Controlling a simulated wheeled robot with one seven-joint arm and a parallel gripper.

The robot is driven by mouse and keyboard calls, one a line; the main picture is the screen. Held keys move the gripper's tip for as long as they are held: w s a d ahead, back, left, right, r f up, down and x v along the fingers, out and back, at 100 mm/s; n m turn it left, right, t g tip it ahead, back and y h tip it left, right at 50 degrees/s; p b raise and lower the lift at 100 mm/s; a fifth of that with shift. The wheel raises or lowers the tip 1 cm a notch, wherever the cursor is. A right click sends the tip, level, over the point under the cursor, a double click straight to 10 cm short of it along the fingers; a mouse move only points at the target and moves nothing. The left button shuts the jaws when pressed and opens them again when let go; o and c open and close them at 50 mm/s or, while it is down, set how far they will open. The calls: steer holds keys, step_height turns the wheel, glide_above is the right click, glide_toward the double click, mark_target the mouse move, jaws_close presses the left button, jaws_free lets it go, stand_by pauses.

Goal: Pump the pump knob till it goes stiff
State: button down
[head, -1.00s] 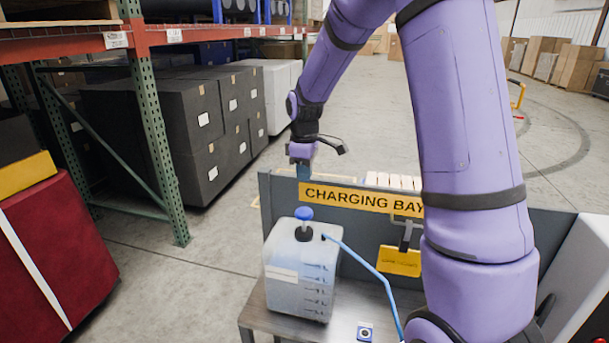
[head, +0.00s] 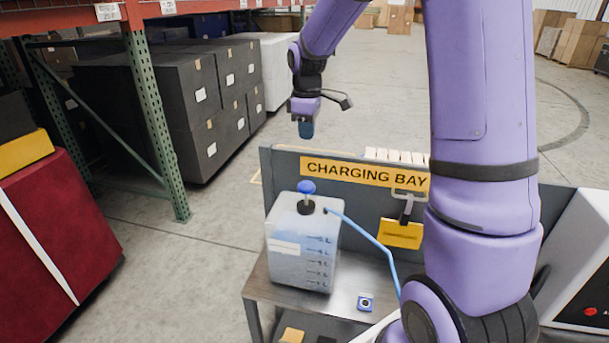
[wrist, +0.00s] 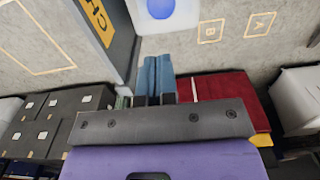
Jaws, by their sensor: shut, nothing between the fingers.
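The blue pump knob (head: 306,187) tops the black neck of a translucent jug (head: 290,245) on the metal bench. A pale blue hose runs from the jug's top to the lower right. My gripper (head: 306,130) points down, shut and empty, above and apart from the knob in the head view. In the wrist view my blue fingers (wrist: 155,80) are together. The round blue knob (wrist: 160,8) shows just past their tips, cut by the top edge, over the jug's whitish top (wrist: 183,18).
A grey panel with a "CHARGING BAY" sign (head: 364,174) stands behind the jug. A yellow tag (head: 401,233) hangs on it. Dark boxes (head: 200,90) stand at the left rear, a red tote (head: 55,235) at left.

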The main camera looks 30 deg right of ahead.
mark_target(306, 184)
step_height(306, 184, down, 14)
steer(key=shift+f, duration=0.1)
stand_by(0.7)
step_height(306, 184, down, 4)
steer(key=shift+f, duration=0.1)
steer(key=shift+s+f, duration=0.15)
stand_by(0.4)
steer(key=shift+a+r, duration=0.1)
steer(key=shift+r, duration=0.4)
step_height(306, 184, up, 14)
steer(key=shift+f, duration=0.25)
